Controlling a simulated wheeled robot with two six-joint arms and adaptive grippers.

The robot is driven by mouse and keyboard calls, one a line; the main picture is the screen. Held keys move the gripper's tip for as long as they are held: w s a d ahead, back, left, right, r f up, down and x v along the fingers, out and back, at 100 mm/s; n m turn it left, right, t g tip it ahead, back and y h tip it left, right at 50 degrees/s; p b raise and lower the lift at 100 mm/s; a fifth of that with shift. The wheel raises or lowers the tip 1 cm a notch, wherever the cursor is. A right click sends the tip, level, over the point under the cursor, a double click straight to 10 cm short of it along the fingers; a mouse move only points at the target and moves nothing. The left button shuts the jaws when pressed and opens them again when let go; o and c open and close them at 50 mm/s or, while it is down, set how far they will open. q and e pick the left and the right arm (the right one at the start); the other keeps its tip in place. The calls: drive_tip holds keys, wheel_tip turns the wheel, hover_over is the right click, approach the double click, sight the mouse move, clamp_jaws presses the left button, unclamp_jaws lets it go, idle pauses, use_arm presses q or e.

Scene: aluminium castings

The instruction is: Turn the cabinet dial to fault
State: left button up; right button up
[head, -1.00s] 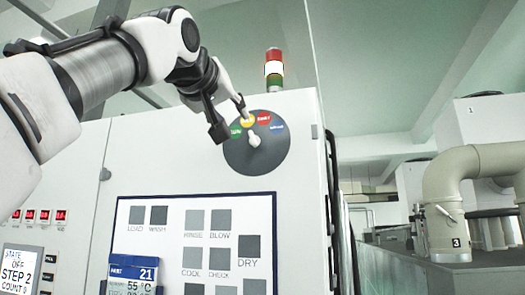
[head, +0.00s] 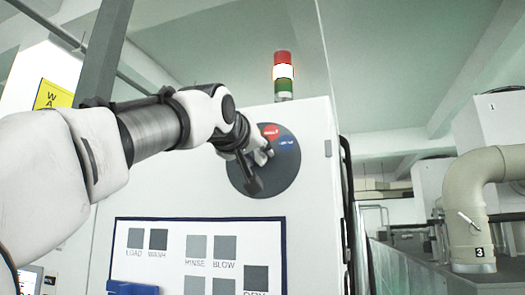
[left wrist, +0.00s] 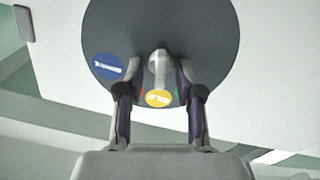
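The cabinet dial is a round dark grey disc (head: 285,172) on the white cabinet's front, also in the left wrist view (left wrist: 160,22). Its pale knob (left wrist: 158,68) points at the yellow label (left wrist: 158,97) there. A blue label (left wrist: 109,66) lies to the left; slivers of red and green flank the yellow one. In the head view, the red label (head: 270,131) and blue label (head: 288,142) show; my arm hides the others. The label words are too small to read. My left gripper (left wrist: 160,92) is open at the dial, one finger each side of the knob, with gaps. My right gripper is out of view.
A panel of grey squares (head: 200,245) sits below the dial. A signal tower (head: 284,75) with red, lit white and green sections stands on the cabinet. A beige pipe (head: 468,205) and machinery stand at the right. Space before the cabinet's right side looks clear.

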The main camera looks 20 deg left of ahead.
use_arm(q)
drive_tip(key=shift+s, duration=0.2)
drive_tip(key=c, duration=0.3)
clamp_jaws()
drive_tip(key=shift+m, duration=0.3)
drive_tip(key=shift+r+m, duration=0.1)
drive_tip(key=shift+m, duration=0.8)
drive_tip(key=m, duration=0.5)
drive_tip(key=shift+d, duration=0.15)
drive_tip(key=shift+m, duration=0.3)
